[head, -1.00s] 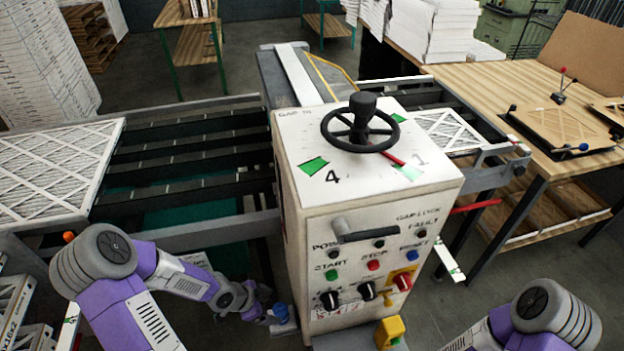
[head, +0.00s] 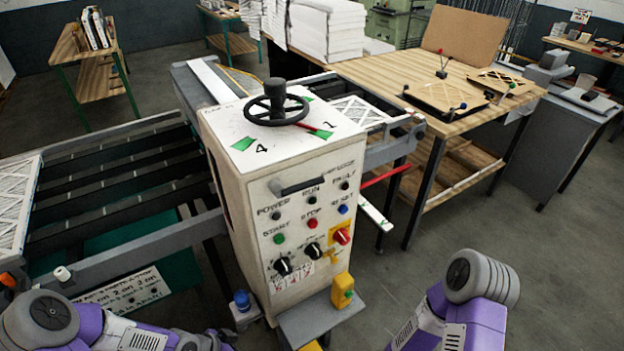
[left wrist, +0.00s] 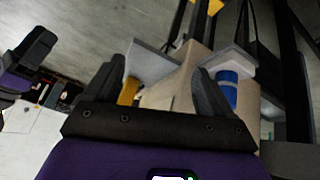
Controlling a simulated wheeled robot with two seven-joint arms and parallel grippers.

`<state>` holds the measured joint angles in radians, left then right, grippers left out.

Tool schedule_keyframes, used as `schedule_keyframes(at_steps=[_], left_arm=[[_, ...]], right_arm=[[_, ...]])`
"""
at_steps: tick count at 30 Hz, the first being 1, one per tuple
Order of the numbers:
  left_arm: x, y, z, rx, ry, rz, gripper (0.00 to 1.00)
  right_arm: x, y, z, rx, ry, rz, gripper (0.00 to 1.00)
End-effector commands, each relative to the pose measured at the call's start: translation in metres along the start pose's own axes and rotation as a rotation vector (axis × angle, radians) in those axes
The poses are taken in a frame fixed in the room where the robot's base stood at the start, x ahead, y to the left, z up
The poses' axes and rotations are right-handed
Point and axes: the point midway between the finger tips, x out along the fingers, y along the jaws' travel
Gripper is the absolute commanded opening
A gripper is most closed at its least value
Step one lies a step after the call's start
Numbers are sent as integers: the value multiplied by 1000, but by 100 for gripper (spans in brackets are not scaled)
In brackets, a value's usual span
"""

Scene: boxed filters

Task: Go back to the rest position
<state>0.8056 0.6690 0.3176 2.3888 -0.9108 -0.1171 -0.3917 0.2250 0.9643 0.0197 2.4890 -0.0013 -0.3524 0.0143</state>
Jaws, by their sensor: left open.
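My left arm (head: 120,335) lies low at the bottom left of the head view, and its gripper is hidden there. In the left wrist view my left gripper (left wrist: 158,92) has its two dark fingers apart, with nothing seen held between them. A beige surface, seemingly the control cabinet, shows beyond the fingers. A blue cylinder (left wrist: 228,90) appears beside the right-hand finger; I cannot tell if they touch. My right arm (head: 465,305) is at the bottom right of the head view, its gripper out of frame.
The white control cabinet (head: 290,190) with a black handwheel (head: 277,104) stands close in front. A blue-topped part (head: 242,300) and a yellow box (head: 343,290) sit at its foot. A wooden bench (head: 400,80) stands behind to the right. Open floor (head: 480,215) lies at the right.

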Motion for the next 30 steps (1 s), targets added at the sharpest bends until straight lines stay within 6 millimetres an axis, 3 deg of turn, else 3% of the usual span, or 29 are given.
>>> schedule_keyframes(at_steps=[8,12,15,21,30], left_arm=[[50,57,2,-394,-69,82,84],[76,89,20,-661,-173,62,84],[87,103,35,-808,-240,12,84],[93,111,53,-946,-299,-66,84],[93,112,54,-957,-303,-72,84]], right_arm=[[9,3,1,0,-3,0,65],[14,5,0,0,-2,0,65],[17,6,0,0,-2,0,65],[19,7,0,0,-2,0,65],[19,7,0,0,-2,0,65]])
